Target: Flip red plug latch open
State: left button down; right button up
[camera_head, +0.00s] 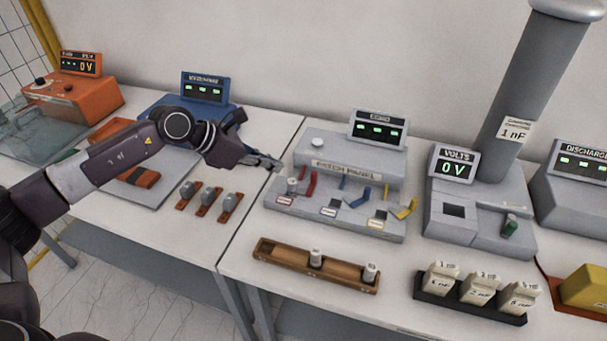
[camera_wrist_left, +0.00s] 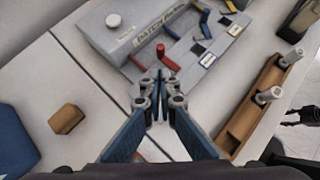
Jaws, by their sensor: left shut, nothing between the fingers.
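The patch panel (camera_head: 345,168) is a grey box with red, blue and yellow latches along its front. My left gripper (camera_head: 277,164) is shut and empty, just left of the panel's left end. In the left wrist view its fingertips (camera_wrist_left: 156,80) are together and apart from the red latch; they hide part of the panel's near end. My right gripper is not in view.
The blue latch (camera_head: 360,197) and yellow latch (camera_head: 407,209) lie further right on the panel. A wooden rack (camera_head: 290,254) with two white plugs stands in front. A blue device (camera_head: 190,112) stands left, behind my left arm. Bare table lies between rack and panel.

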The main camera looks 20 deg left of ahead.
pick_arm(q)
jog(key=shift+d, duration=0.1)
jog(key=p+x, duration=0.3)
jog(key=x, duration=0.5)
jog(key=shift+w+d+f, duration=0.1)
jog(key=shift+w+d, duration=0.1)
jog(key=shift+d, duration=0.1)
jog(key=shift+w+d+f, duration=0.3)
jog(key=shift+f, duration=0.25)
